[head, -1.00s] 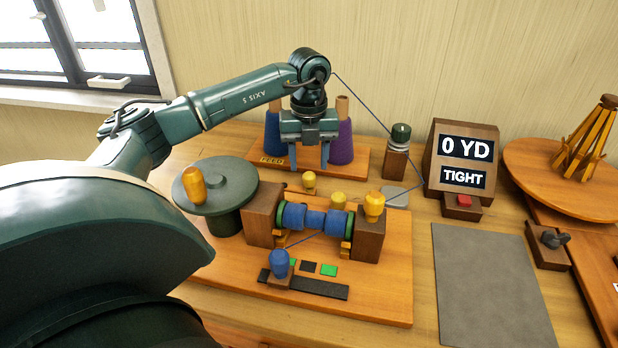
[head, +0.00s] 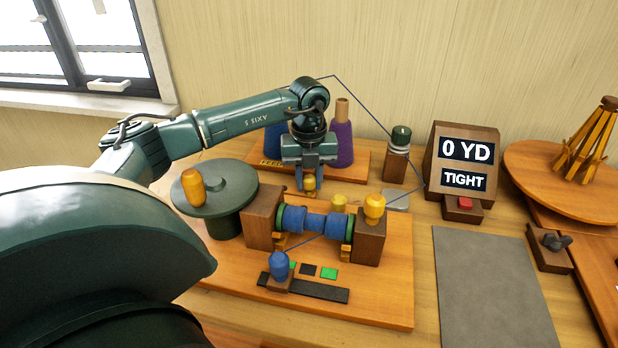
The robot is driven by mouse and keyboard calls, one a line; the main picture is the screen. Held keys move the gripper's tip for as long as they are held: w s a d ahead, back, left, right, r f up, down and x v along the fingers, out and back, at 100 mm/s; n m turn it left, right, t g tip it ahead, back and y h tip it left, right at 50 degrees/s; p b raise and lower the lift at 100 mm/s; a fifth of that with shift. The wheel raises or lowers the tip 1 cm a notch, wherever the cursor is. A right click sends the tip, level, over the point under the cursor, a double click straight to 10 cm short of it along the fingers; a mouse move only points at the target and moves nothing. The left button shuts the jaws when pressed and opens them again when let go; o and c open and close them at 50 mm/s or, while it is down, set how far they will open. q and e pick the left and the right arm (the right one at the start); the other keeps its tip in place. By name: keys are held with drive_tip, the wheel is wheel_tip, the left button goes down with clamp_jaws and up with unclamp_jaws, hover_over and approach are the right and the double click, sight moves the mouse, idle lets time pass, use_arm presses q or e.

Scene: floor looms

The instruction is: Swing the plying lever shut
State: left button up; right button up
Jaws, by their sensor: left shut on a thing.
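My left gripper (head: 310,183) reaches down behind the bobbin machine and is shut on a small yellow knob (head: 309,183), which looks like the handle of the plying lever. The lever's arm below the knob is mostly hidden behind the wooden block and the bobbin. The blue-wound bobbin (head: 315,221) lies between two brown wooden blocks on the orange baseboard (head: 390,300). A second yellow knob (head: 339,202) stands behind the bobbin, and a third yellow knob (head: 375,206) sits on the right block. My right gripper is not in view.
A green wheel (head: 228,187) with a yellow handle stands left of the bobbin. Purple and blue yarn cones stand behind my gripper. The display (head: 466,165) reads 0 YD and TIGHT. A blue strand runs past the post (head: 396,160). The grey mat (head: 490,290) is bare.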

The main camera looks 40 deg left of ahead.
use_arm(q)
clamp_jaws()
